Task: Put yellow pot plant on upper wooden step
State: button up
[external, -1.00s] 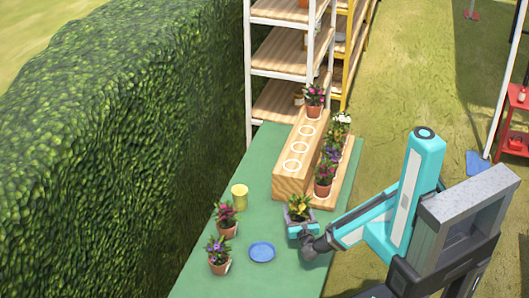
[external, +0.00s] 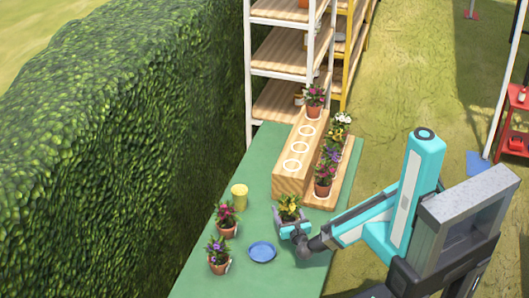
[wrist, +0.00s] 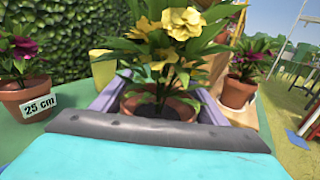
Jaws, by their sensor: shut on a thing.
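The yellow pot plant (external: 289,206) has yellow flowers and green leaves in a terracotta pot. My gripper (external: 291,226) is shut around its pot at the near side of the green table. In the wrist view the yellow plant (wrist: 168,50) stands upright between the fingers of my gripper (wrist: 160,103). I cannot tell whether the pot touches the table. The upper wooden step (external: 291,170) lies behind it, with several white rings on top and a pink-flowered pot (external: 314,98) at its far end.
A yellow cup (external: 239,197), a magenta-flowered pot (external: 227,220), a purple-flowered pot (external: 218,256) and a blue plate (external: 262,251) stand on the green table (external: 195,282). A hedge (external: 110,150) borders the left. White shelves (external: 285,55) stand behind.

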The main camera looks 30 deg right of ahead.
jog(key=w+d+r+m+g+h+b, duration=0.15)
jog(key=w+d+r, duration=0.25)
jog(key=w+r, duration=0.5)
jog(key=w+d+r+m+t+h+b, duration=0.1)
jog(key=w+d+r+h+b, duration=0.2)
jog(key=w+r, duration=0.6)
jog(key=w+d+r+m+g+h+b, duration=0.1)
jog(key=w+d+r+g, duration=0.1)
jog(key=w+d, duration=0.3)
jog(key=d, duration=0.4)
jog(key=shift+w+d+r+b, duration=0.2)
jog(key=shift+b, duration=0.1)
jog(key=shift+f, duration=0.1)
jog(key=shift+f+p, duration=0.5)
jog(key=shift+f, duration=1.65)
jog(key=shift+f+p, duration=0.45)
jog(key=shift+f, duration=1.35)
jog(key=shift+f, duration=0.15)
